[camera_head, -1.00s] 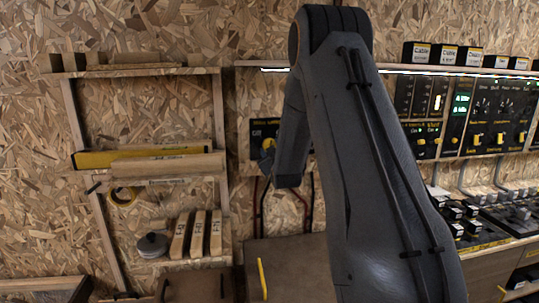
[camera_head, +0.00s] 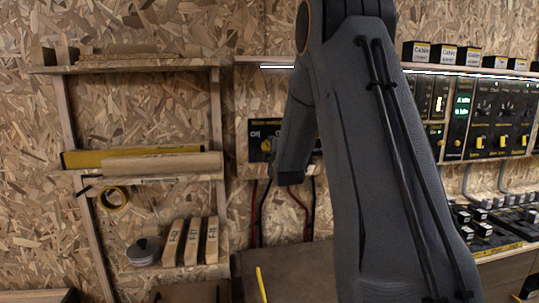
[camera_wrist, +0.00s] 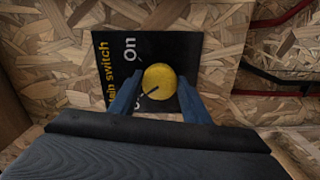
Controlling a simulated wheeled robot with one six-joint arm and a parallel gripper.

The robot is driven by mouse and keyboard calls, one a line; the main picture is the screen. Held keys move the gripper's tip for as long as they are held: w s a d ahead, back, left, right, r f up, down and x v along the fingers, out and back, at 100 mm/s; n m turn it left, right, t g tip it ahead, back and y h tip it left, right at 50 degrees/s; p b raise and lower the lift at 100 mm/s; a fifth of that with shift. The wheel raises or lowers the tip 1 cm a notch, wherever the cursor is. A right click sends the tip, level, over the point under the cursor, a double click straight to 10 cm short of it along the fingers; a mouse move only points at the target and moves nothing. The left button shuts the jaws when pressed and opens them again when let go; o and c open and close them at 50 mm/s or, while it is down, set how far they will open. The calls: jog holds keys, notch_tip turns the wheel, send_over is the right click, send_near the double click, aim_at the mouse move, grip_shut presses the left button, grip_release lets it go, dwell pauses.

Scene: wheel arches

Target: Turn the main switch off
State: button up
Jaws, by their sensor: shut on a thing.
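The main switch is a black panel (camera_head: 257,129) on the chipboard wall, with a round yellow knob (camera_head: 266,145). In the head view "Off" shows left of the knob, and my arm covers the panel's right part. In the wrist view the panel (camera_wrist: 112,50) appears turned on its side, with "On" above the knob (camera_wrist: 159,80). A dark pointer line on the knob slants to the lower left, toward a mostly hidden label. My gripper (camera_wrist: 157,92) is shut on the knob, one blue finger on each side. Its fingers are hidden in the head view.
Red and black cables (camera_head: 257,210) run down below the switch. A wooden shelf rack (camera_head: 218,110) with rolls and blocks stands to the left. More black control panels (camera_head: 490,118) and small switches are at the right, behind my arm.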

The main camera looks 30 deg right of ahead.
jog(key=shift+n+b, duration=0.35)
jog(key=shift+n, duration=0.35)
jog(key=o, duration=1)
jog(key=shift+o, duration=0.2)
jog(key=b+v, duration=0.1)
jog(key=v, duration=0.6)
jog(key=shift+s, duration=0.4)
jog(key=shift+a, duration=0.15)
